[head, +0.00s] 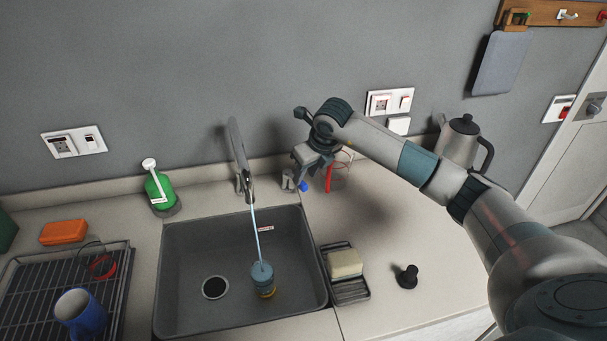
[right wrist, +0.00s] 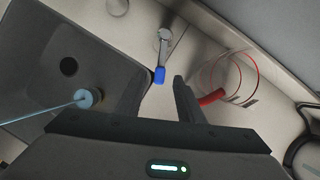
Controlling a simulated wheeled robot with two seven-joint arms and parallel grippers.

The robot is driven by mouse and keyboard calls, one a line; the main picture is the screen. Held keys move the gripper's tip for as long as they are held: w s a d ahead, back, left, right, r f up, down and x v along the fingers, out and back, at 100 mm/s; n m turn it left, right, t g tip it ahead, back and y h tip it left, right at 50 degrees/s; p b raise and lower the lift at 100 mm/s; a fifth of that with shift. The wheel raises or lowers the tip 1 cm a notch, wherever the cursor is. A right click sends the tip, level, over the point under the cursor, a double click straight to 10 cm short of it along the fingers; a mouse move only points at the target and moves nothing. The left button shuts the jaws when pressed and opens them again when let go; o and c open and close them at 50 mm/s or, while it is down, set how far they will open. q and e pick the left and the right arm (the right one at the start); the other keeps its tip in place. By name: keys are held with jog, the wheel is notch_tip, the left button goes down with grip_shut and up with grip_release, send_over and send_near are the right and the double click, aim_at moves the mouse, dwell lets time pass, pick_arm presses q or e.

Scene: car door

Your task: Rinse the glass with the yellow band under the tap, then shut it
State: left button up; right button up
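The glass with the yellow band (head: 265,291) stands in the sink (head: 188,264), under the tap (head: 240,160). Water runs from the spout into it; its top looks blue-grey. The glass also shows in the right wrist view (right wrist: 88,98). The tap's lever with a blue tip (head: 303,186) is on the counter behind the sink. My right gripper (head: 308,167) is above this lever. In the right wrist view, its fingers are apart and empty, with the blue tip (right wrist: 159,75) lying in line with the gap between them. My left gripper is out of view.
A clear jug with red trim (head: 341,172) stands close to the right gripper. A kettle (head: 460,142), a soap dish (head: 349,290) and a black stopper (head: 407,277) are to the right. A rack with a blue mug (head: 81,314) and a green bottle (head: 158,187) are left.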

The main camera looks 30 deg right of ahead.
aim_at(303, 184)
jog(key=shift+p+x, duration=0.45)
jog(key=shift+x, duration=1.35)
grip_shut()
